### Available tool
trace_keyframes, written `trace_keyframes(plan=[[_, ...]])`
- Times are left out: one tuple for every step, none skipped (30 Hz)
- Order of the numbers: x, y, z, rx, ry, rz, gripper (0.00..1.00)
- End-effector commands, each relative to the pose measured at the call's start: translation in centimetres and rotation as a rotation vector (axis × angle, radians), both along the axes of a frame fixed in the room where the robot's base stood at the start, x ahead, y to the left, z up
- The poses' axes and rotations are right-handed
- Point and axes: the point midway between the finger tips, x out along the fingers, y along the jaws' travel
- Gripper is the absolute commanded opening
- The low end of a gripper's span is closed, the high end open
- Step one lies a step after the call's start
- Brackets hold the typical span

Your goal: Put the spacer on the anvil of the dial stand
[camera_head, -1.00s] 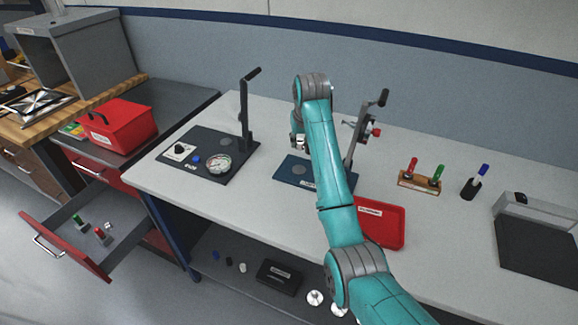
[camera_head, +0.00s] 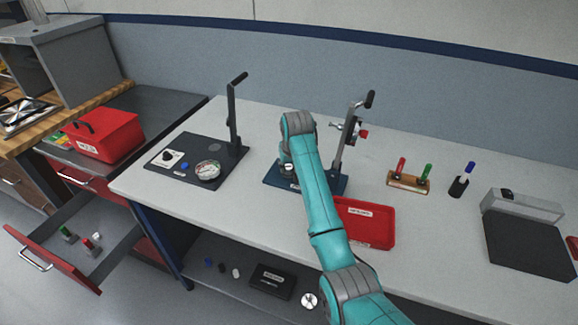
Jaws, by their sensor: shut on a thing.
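My gripper (camera_head: 287,170) is low over the left part of the blue base (camera_head: 333,184) of the right-hand stand, largely hidden by my teal arm. It is shut on the spacer, but the spacer itself is too small and covered to make out. This stand has an upright column (camera_head: 343,145) with a black handle and a small head with a red part (camera_head: 363,134). Its anvil is hidden behind my gripper and wrist. I cannot tell whether the spacer touches it.
A second stand with a black base (camera_head: 183,178) and a loose-looking dial (camera_head: 208,170) is at the left. A red tray (camera_head: 366,238) lies right of my arm. A peg holder (camera_head: 408,182) and black cup (camera_head: 458,188) stand farther right. An open drawer (camera_head: 45,262) juts out lower left.

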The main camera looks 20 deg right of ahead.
Motion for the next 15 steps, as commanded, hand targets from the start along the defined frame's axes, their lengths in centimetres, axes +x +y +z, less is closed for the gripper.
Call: trace_keyframes(plan=[[-0.03,0.0,-0.17,0.0,0.001,0.0,0.0],[-0.02,-0.01,-0.26,0.0,0.001,0.0,0.0],[-0.02,0.0,-0.24,0.0,0.001,0.0,0.37],[-0.01,0.0,-0.23,0.0,0.001,0.0,0.45],[-0.02,0.0,-0.22,0.0,0.001,0.0,0.52],[-0.02,0.0,-0.22,0.0,0.001,0.0,0.55],[-0.02,0.0,-0.22,0.0,0.001,0.0,0.55],[-0.02,0.0,-0.22,0.0,0.001,0.0,0.55],[-0.02,0.0,-0.22,0.0,0.001,0.0,0.55],[-0.02,0.0,-0.22,0.0,0.001,0.0,0.55],[-0.02,0.0,-0.21,0.0,0.001,0.0,0.55],[-0.02,0.0,-0.21,0.0,0.001,0.0,0.55],[-0.01,0.0,-0.21,0.0,0.001,0.0,0.55],[-0.01,0.0,-0.19,0.0,0.001,0.0,0.55],[-0.01,0.0,-0.09,0.0,0.0,0.0,0.55]])
